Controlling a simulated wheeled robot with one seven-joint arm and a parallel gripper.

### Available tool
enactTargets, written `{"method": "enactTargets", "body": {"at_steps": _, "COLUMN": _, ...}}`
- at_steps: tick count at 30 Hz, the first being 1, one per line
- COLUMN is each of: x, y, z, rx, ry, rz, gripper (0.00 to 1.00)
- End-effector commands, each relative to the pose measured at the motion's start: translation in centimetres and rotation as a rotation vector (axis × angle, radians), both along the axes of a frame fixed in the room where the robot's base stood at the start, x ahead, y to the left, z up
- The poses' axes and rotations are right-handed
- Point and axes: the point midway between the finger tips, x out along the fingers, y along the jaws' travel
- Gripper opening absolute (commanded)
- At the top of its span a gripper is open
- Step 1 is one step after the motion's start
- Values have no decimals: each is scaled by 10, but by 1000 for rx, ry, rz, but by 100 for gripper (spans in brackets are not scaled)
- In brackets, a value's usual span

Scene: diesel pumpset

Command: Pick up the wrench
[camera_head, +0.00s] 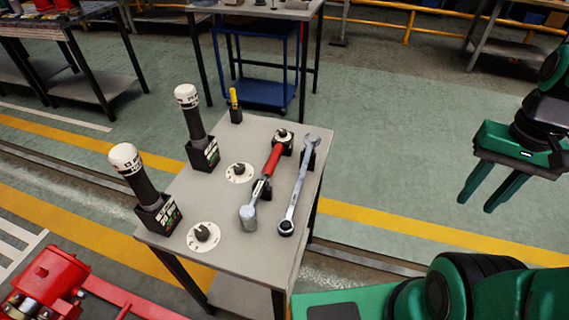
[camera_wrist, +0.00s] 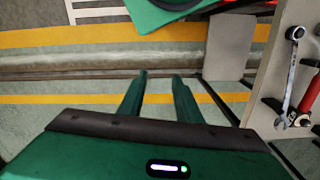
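The silver wrench (camera_head: 296,190) lies on the right side of the small grey table, slanting from an open jaw at the far end to a ring end near the front. It rests in dark holders. In the wrist view the wrench (camera_wrist: 288,80) is at the right edge. My gripper (camera_head: 475,206) is well to the right of the table, in the air over the floor. Its two green fingers are apart with nothing between them; they also show in the wrist view (camera_wrist: 160,76).
A red-handled tool (camera_head: 264,182) lies just left of the wrench. The grey table (camera_head: 262,262) also carries two upright white-capped tools in black holders, two round dial-like pieces and a small yellow tool. A blue cart (camera_head: 265,92) stands behind. Open floor separates my gripper from the table.

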Motion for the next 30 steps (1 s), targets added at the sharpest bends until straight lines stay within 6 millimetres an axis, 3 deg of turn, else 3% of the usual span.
{"method": "enactTargets", "body": {"at_steps": 10, "x": 0, "y": 0, "z": 0, "rx": 0, "ry": 0, "rz": 4, "gripper": 35}}
{"method": "enactTargets", "body": {"at_steps": 12, "x": -9, "y": 1, "z": 6, "rx": -1, "ry": -14, "rz": 30, "gripper": 35}}
{"method": "enactTargets", "body": {"at_steps": 14, "x": -4, "y": 5, "z": 7, "rx": -2, "ry": -14, "rz": 84, "gripper": 35}}
{"method": "enactTargets", "body": {"at_steps": 17, "x": 14, "y": 17, "z": 9, "rx": -7, "ry": -12, "rz": 256, "gripper": 35}}
{"method": "enactTargets", "body": {"at_steps": 23, "x": 66, "y": 44, "z": 13, "rx": -16, "ry": -6, "rz": 808, "gripper": 35}}
{"method": "enactTargets", "body": {"at_steps": 30, "x": 128, "y": 97, "z": 12, "rx": -15, "ry": 2, "rz": 1520, "gripper": 35}}
